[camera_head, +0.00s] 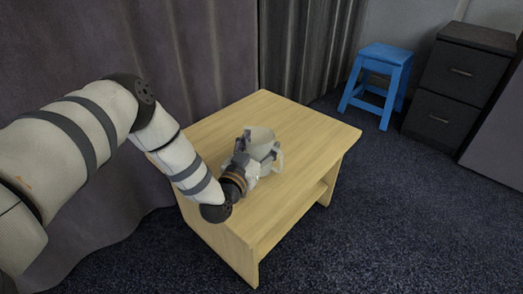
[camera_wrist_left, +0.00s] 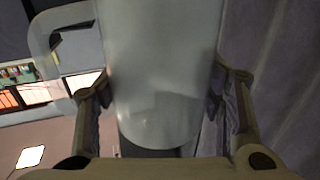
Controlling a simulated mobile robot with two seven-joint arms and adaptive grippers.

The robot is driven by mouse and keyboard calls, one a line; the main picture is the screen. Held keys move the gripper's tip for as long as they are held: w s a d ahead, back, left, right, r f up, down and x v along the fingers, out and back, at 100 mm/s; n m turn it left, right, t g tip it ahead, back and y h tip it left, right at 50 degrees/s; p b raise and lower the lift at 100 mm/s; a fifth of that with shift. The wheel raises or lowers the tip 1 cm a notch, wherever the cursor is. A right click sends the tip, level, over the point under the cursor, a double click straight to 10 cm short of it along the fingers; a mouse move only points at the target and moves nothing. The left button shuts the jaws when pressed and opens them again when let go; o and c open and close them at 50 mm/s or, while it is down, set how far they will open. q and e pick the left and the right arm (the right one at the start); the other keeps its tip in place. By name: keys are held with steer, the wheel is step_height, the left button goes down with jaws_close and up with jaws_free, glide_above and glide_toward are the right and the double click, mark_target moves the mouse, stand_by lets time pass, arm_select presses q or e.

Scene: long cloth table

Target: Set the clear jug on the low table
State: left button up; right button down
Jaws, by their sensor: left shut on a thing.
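The clear jug (camera_head: 262,137) is a pale, see-through vessel with a handle on its right side in the head view. It is upright over the top of the low wooden table (camera_head: 305,125); I cannot tell whether its base touches the top. My left gripper (camera_head: 252,158) is shut on the jug's body and partly hides it. In the left wrist view the jug (camera_wrist_left: 165,60) fills the middle between the two fingers of the left gripper (camera_wrist_left: 163,92), with its handle at the upper left. My right gripper is not in view.
The tabletop is otherwise bare, with free room behind and in front of the jug. Grey curtains (camera_head: 200,50) hang behind and left of the table. A blue stool (camera_head: 385,56) and a dark drawer cabinet (camera_head: 455,85) stand at the back right on dark carpet (camera_head: 400,220).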

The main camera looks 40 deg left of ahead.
arm_select(q)
steer(key=shift+f, duration=0.3)
steer(key=o, duration=1.4)
steer(key=shift+r, duration=0.3)
steer(key=p+v, duration=0.3)
steer(key=v, duration=0.9)
steer(key=shift+f, duration=0.2)
